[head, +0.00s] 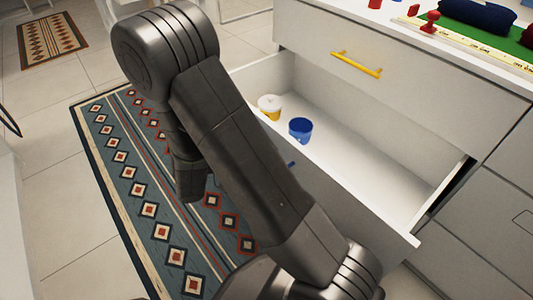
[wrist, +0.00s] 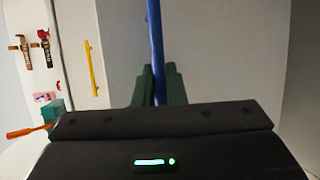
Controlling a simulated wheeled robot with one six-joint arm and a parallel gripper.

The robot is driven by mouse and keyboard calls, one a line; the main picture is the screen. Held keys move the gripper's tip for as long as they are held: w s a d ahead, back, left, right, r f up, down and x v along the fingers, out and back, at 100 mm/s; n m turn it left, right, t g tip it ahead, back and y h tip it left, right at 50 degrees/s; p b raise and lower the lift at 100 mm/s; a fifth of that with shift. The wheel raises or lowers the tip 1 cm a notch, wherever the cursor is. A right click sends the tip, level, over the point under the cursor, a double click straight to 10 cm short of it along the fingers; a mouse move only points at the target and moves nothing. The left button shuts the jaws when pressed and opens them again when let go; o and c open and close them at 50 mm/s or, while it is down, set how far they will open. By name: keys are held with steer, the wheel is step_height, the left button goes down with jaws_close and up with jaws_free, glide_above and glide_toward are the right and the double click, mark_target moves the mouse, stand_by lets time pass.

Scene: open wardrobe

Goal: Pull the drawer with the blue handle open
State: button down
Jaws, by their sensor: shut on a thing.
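The drawer with the blue handle (head: 365,150) stands well open in the head view, its white inside showing. The blue handle (wrist: 154,40) runs upright through the wrist view, against the grey drawer front (wrist: 215,50). A small bit of the handle (head: 291,165) shows beside my arm in the head view. My gripper (wrist: 157,84) is shut on the blue handle, one dark green finger on each side. In the head view my arm hides the gripper and most of the drawer front.
A white and yellow cup (head: 269,106) and a blue cup (head: 300,129) stand inside the drawer. Above it is a shut drawer with a yellow handle (head: 356,64). Small objects lie on the top (head: 400,14). A patterned rug (head: 150,205) covers the floor in front.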

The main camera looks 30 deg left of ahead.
steer(key=c, duration=1.8)
jaws_free()
steer(key=shift+o, duration=0.2)
steer(key=p+v, duration=0.3)
steer(key=v, duration=1)
steer(key=shift+s+a+p, duration=0.25)
steer(key=shift+p, duration=0.1)
steer(key=shift+r, duration=0.15)
